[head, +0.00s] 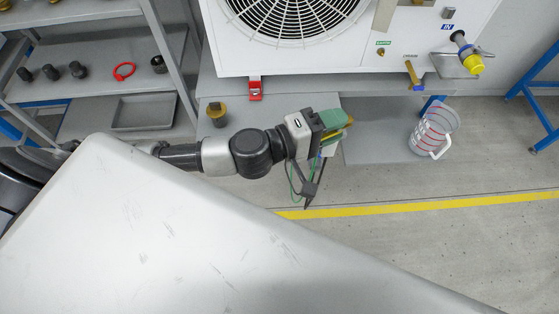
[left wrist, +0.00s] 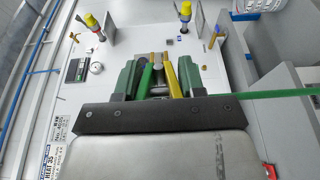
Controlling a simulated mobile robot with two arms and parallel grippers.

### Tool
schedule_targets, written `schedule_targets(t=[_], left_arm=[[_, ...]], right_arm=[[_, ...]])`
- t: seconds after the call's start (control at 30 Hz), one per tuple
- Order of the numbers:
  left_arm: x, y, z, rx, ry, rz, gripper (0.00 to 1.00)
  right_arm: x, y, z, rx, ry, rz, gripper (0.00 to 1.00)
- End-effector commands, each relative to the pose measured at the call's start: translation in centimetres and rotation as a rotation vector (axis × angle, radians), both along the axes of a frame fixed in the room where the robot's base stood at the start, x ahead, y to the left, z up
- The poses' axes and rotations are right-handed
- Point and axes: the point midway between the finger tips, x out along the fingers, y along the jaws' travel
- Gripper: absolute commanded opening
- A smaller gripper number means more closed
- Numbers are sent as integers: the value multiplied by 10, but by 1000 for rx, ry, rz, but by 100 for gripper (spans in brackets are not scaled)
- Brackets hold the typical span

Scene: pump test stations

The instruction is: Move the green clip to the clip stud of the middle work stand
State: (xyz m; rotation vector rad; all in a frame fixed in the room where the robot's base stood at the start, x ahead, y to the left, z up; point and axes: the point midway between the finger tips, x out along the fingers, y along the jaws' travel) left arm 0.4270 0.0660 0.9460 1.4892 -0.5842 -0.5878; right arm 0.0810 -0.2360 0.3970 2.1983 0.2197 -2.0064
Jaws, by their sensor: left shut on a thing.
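My left gripper (head: 335,126) reaches out in front of the white fan unit, above the grey work stand (head: 225,88). In the left wrist view its two green fingers (left wrist: 158,68) are closed around the green clip (left wrist: 146,80), which shows a green bar and a yellow bar side by side. A green cable (left wrist: 270,95) runs off to the right there. In the head view the clip is mostly hidden by the gripper. I cannot pick out the clip stud for certain. My right gripper is not in view.
The white fan unit (head: 365,63) has a yellow-capped pipe (head: 472,62) and a brass lever (head: 412,74). A red tag (head: 255,90) and a brass fitting (head: 217,114) are at the stand's left. A clear jug (head: 434,130) stands at right. Shelves (head: 90,80) stand at left.

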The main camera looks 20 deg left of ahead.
Motion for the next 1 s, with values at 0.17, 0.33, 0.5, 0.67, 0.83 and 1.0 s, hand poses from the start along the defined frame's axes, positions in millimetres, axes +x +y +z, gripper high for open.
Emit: schedule_targets(t=[0.17,0.33,0.5,0.67,0.83,1.0], left_arm=[[-12,37,-8,-6,9,273,2],[-27,81,-14,-1,6,526,2],[-42,114,-16,2,1,698,2],[-47,125,-16,2,-4,753,2],[-47,125,-16,2,-4,753,2],[-47,125,-16,1,-3,751,2]], right_arm=[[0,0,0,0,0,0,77],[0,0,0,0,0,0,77],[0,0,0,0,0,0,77],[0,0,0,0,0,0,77],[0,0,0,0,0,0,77],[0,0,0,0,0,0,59]])
